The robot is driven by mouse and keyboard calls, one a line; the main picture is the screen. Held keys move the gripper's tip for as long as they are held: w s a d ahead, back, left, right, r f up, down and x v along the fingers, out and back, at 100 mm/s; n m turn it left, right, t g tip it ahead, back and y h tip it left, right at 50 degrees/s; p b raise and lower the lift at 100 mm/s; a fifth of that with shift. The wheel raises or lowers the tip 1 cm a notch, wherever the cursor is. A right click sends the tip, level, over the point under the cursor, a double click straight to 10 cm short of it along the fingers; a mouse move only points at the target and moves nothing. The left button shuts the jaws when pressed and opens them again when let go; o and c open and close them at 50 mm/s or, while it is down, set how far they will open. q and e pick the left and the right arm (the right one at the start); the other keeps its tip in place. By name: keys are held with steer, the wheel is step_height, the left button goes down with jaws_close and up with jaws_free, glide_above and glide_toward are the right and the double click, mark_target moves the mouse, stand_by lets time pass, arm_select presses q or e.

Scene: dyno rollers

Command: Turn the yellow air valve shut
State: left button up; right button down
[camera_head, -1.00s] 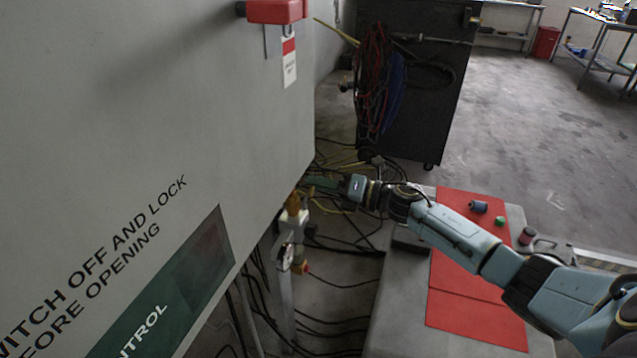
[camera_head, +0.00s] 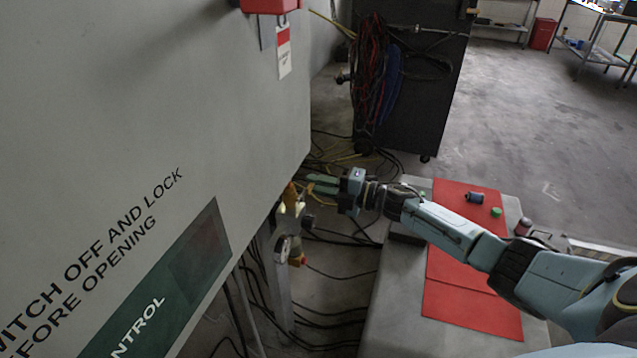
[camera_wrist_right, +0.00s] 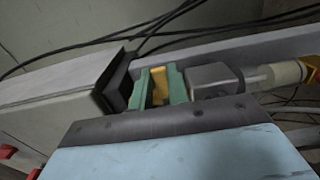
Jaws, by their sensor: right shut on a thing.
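The yellow air valve (camera_head: 290,195) sits at the lower edge of the big grey cabinet, on top of a grey post. In the right wrist view its yellow handle (camera_wrist_right: 158,86) shows as a short bar between two green finger pads. My right gripper (camera_head: 317,185) reaches in from the right, its green fingers at the valve. In the wrist view the right gripper (camera_wrist_right: 159,90) is shut on the yellow handle, with a pad on each side. The valve body is partly hidden in both views. My left gripper is not in view.
The grey cabinet (camera_head: 110,110) fills the left. A round gauge (camera_head: 282,247) and a red-yellow knob (camera_head: 297,255) sit below the valve. Black cables (camera_head: 330,320) run over the floor. A red mat (camera_head: 465,255) lies on the grey bench under my arm.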

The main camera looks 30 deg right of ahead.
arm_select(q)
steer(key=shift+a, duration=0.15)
arm_select(e)
steer(key=c, duration=1.3)
jaws_free()
steer(key=shift+c, duration=0.2)
